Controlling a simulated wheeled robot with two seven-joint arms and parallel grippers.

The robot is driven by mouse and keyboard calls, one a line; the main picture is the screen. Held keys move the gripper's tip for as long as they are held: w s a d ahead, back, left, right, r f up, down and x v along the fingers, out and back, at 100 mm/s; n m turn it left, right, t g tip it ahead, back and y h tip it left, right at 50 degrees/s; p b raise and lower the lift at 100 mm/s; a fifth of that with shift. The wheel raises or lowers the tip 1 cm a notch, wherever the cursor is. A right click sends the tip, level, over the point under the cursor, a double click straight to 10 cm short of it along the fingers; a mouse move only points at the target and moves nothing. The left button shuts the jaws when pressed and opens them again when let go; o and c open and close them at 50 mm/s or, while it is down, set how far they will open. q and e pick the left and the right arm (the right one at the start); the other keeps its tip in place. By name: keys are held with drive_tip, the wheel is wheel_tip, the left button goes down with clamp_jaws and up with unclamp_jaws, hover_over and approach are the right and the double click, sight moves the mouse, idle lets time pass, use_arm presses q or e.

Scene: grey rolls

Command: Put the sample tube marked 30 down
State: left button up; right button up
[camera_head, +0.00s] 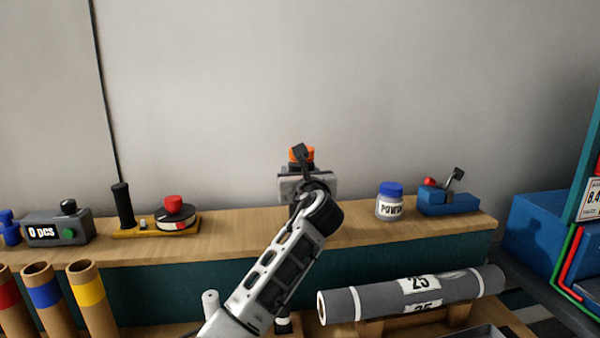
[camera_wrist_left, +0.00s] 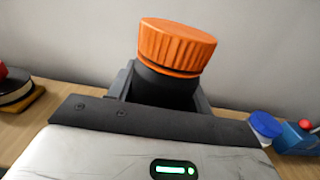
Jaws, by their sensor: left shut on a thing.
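The sample tube has a ribbed orange cap (camera_wrist_left: 177,45) and a black neck below it. In the head view its orange cap (camera_head: 302,153) shows above my left gripper (camera_head: 303,168). My left gripper, also in the wrist view (camera_wrist_left: 163,92), is shut on the tube, which stands roughly upright with a slight tilt in that view. The tube's lower part and any number on it are hidden behind the gripper and arm. I cannot tell whether its bottom touches the wooden shelf (camera_head: 245,233). My right gripper is not in view.
On the shelf are a counter box (camera_head: 58,228), a yellow-based tape device (camera_head: 155,222), a powder jar (camera_head: 390,202) and a blue lever device (camera_head: 447,200). A grey roll marked 25 (camera_head: 400,296) lies in front. Cardboard tubes (camera_head: 92,298) stand at left. Bare shelf lies beside the gripper.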

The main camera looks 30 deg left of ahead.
use_arm(q)
drive_tip(key=o, duration=1.3)
drive_tip(key=shift+f, duration=0.1)
drive_tip(key=v, duration=1.2)
drive_tip(key=shift+b, duration=0.45)
